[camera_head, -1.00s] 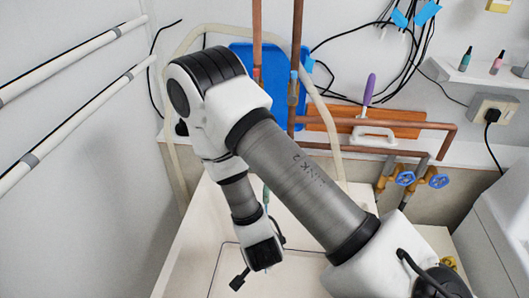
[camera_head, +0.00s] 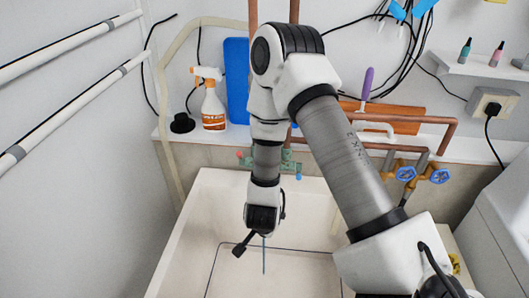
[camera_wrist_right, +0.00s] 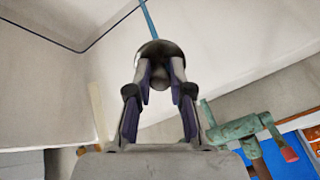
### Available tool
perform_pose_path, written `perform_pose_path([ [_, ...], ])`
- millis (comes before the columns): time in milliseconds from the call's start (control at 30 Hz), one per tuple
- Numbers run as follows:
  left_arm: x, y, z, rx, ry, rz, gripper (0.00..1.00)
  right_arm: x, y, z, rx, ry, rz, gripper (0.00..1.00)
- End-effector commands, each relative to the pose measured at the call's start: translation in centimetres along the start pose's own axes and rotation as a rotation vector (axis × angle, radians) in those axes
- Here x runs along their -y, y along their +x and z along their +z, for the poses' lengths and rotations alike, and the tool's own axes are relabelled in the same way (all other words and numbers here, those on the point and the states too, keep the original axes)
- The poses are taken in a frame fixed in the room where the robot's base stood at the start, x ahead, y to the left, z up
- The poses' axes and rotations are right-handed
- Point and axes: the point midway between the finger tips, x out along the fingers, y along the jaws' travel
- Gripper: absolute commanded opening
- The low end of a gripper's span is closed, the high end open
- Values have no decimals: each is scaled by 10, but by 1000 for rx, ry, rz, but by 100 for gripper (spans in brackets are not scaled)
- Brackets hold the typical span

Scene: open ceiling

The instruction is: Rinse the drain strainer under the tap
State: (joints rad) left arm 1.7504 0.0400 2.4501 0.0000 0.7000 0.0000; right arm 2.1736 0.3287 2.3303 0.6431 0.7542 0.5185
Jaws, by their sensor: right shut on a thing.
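My right gripper (camera_wrist_right: 160,72) is shut on a round, dark metallic piece, the drain strainer (camera_wrist_right: 158,50), held between its fingertips in the right wrist view. In the head view the right gripper (camera_head: 262,226) hangs down over the pale sink (camera_head: 190,240); the strainer is hidden there. A thin blue line (camera_head: 264,258) shows below the gripper and meets the strainer in the wrist view; I cannot tell for sure whether it is water. The green tap (camera_head: 288,163) is on the back wall, partly behind my arm. It also shows in the wrist view (camera_wrist_right: 240,128). My left gripper is not in view.
A spray bottle (camera_head: 212,105) and a black plunger-like piece (camera_head: 182,123) stand on the back ledge. Copper pipes and blue-handled valves (camera_head: 405,174) are at right. A purple-handled tool (camera_head: 367,84) stands near an orange board. The sink's left side is clear.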

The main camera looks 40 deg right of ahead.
Motion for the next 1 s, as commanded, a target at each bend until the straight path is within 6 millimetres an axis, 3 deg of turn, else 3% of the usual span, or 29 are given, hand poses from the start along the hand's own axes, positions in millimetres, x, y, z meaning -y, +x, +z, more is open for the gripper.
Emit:
perform_pose_path([
  [1000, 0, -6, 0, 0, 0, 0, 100, -9, 3, -9, -1, 0, 0, 0],
])
